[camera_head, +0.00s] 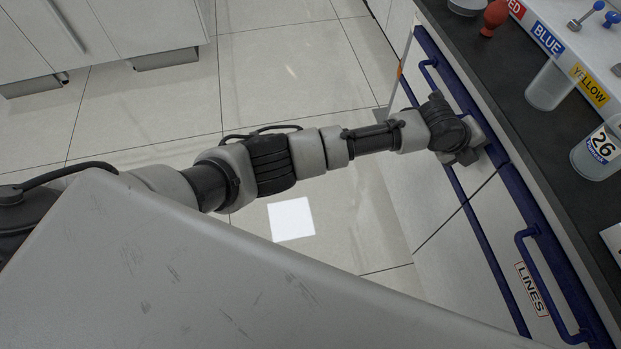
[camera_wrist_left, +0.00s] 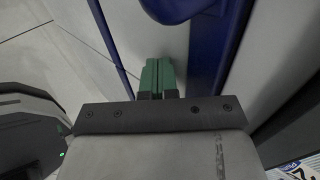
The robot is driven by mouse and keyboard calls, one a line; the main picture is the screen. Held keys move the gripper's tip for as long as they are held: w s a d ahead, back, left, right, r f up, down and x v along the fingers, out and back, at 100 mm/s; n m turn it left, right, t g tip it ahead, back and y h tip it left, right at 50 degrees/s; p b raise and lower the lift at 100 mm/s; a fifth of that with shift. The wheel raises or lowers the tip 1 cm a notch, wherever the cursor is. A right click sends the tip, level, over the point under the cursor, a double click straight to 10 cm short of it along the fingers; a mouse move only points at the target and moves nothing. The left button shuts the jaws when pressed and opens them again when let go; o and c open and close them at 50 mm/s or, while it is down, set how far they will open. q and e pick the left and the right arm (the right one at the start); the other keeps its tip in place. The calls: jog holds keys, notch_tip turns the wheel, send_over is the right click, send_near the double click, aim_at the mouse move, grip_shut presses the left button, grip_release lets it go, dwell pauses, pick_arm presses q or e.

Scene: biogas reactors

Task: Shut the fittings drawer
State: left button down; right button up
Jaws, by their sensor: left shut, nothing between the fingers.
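A pale drawer front with dark blue trim and a blue bar handle (camera_head: 432,78) lies beyond my left wrist in the head view. I cannot read a fittings label on it, and I cannot tell how far it stands out. My left gripper (camera_head: 468,155) is by the blue trim near this front, its fingers mostly hidden by the wrist. In the left wrist view its green fingertips (camera_wrist_left: 158,76) are together and empty, pointing at a pale front (camera_wrist_left: 158,25) beside blue trim and part of a blue handle (camera_wrist_left: 175,8). Contact is unclear. My right gripper is out of view.
A drawer labelled LINES (camera_head: 531,288) with a blue handle (camera_head: 545,285) is at lower right. The dark counter (camera_head: 540,130) above holds clear beakers (camera_head: 551,84) and a rack with colour labels. Tiled floor (camera_head: 300,75) lies open left of the drawers.

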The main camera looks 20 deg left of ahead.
pick_arm(q)
jog(key=shift+w+d+r, duration=0.1)
jog(key=shift+d+r, duration=0.05)
jog(key=shift+r, duration=0.05)
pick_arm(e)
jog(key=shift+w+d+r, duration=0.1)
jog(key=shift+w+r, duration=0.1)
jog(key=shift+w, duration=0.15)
